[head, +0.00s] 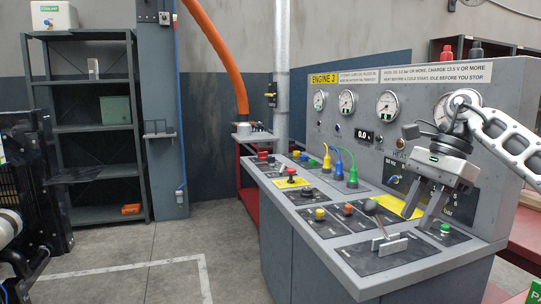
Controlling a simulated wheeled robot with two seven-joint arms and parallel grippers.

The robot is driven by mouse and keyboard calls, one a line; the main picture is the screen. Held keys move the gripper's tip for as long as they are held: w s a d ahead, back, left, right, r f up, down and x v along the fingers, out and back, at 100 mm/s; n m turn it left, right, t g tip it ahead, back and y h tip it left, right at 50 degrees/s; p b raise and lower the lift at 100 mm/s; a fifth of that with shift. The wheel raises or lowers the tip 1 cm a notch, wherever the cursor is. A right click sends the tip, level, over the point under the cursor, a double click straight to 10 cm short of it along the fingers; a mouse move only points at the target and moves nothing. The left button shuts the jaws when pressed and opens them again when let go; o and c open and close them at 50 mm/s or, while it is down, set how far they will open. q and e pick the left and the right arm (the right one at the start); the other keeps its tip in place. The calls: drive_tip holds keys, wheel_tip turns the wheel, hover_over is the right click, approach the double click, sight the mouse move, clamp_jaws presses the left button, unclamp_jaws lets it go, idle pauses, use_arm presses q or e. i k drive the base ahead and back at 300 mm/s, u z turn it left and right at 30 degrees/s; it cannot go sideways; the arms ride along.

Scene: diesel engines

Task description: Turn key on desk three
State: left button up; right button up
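Desk three is a grey control console (400,279) with a yellow "ENGINE 3" label (324,79) on its upright panel. A dark plate marked "HEAT" on that panel carries a small switch (395,179) just left of my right gripper. It may hold the key, but it is too small to tell. My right gripper (419,222) comes in from the right, in front of the panel and above the sloping desk top. Its two fingers point down, spread apart, with nothing seen between them. The gripper and its arm hide part of the panel and a gauge. My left gripper is not in view.
Yellow, blue and green plugs with cables (339,165) stand on the desk top, among several knobs, buttons and levers (390,243). Round gauges (347,102) line the panel. Metal shelves (93,127) stand at the left. The concrete floor (170,249) left of the console is clear.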

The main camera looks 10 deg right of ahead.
sight(272, 160)
drive_tip(key=i, duration=3.25)
drive_tip(key=u, duration=0.1)
